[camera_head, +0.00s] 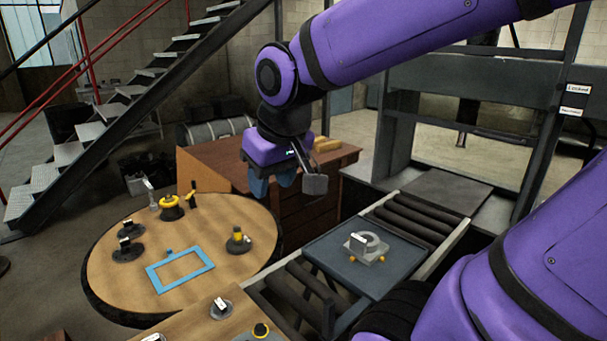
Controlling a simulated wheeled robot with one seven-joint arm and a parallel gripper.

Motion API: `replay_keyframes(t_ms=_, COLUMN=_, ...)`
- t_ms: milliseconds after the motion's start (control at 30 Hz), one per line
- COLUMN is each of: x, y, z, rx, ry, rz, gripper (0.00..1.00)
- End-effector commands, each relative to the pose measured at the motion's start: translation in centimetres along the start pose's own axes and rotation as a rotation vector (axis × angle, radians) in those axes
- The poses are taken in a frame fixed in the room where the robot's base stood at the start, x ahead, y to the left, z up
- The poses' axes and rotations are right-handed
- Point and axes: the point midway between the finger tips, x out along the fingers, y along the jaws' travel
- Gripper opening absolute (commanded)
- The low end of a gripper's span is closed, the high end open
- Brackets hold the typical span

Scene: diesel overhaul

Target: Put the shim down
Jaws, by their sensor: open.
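My gripper (273,184) hangs below the purple arm, above the gap between the round table and the roller conveyor. I cannot say for certain which thing is the shim. A grey ring-shaped part (372,242) with a white label sits on a grey plate with yellow knobs. That plate rests on the dark tray (330,246) on the conveyor, to the right of and below my gripper in the picture.
The round wooden table (225,215) carries a blue rectangular frame (180,270), a yellow spool-like part (172,208) and several dark fixtures. A wooden bench (185,325) with small parts is in front. A brown desk (225,165) stands behind. Conveyor rollers (415,222) lie beyond the tray.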

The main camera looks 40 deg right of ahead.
Motion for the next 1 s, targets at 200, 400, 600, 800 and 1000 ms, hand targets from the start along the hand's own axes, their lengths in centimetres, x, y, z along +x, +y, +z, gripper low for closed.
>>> replay_keyframes(t_ms=200, x=-3.4, y=0.6, z=3.3, rx=0.001, ry=0.065, rz=-0.015, gripper=0.43)
replay_keyframes(t_ms=400, x=-4.8, y=0.8, z=5.1, rx=-0.002, ry=0.094, rz=-0.023, gripper=0.43)
replay_keyframes(t_ms=600, x=-5.0, y=0.9, z=5.5, rx=-0.003, ry=0.099, rz=-0.026, gripper=0.43)
replay_keyframes(t_ms=800, x=-5.0, y=0.9, z=5.5, rx=-0.003, ry=0.098, rz=-0.026, gripper=0.43)
replay_keyframes(t_ms=1000, x=-5.0, y=0.9, z=5.4, rx=-0.003, ry=0.098, rz=-0.026, gripper=0.43)
